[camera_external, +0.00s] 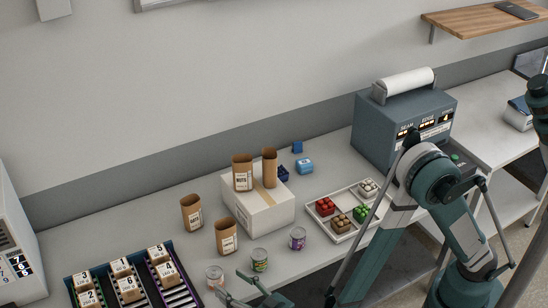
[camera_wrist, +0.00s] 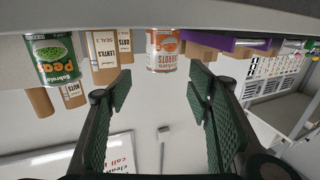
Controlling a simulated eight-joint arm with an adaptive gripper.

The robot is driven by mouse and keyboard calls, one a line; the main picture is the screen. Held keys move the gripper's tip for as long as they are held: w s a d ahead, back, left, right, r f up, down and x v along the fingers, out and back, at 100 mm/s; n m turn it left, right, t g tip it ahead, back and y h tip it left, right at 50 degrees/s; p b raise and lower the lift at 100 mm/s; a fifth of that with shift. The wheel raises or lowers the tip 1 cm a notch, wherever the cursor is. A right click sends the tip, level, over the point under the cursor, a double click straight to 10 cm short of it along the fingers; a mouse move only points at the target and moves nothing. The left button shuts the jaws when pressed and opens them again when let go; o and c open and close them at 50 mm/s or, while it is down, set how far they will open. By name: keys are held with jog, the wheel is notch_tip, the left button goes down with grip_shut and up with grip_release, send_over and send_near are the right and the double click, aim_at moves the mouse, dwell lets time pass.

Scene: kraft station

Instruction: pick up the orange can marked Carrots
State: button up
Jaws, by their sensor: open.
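The orange can marked Carrots (camera_external: 214,276) stands on the counter near its front edge. It also shows in the wrist view (camera_wrist: 162,50), upside down, orange and white, ahead of and between my fingers. My gripper (camera_external: 238,289) is open and empty, just right of and below the can in the external view. In the wrist view its two green fingers (camera_wrist: 160,86) are wide apart, with a gap between them and the can. The can's lid end is lower in the upside-down wrist view and its base meets the counter.
A green Peas can (camera_external: 260,261) and a purple can (camera_external: 297,239) stand to the right. Brown cups (camera_external: 226,238) stand behind, some on a white box (camera_external: 262,210). A rack of numbered boxes (camera_external: 125,281) is at left, a divided tray (camera_external: 345,212) at right.

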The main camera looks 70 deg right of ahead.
aim_at(220, 277)
jog(key=shift+x, duration=1.2)
jog(key=shift+b+x, duration=0.95)
jog(key=shift+x, duration=1.65)
jog(key=shift+a, duration=0.15)
jog(key=c, duration=1.1)
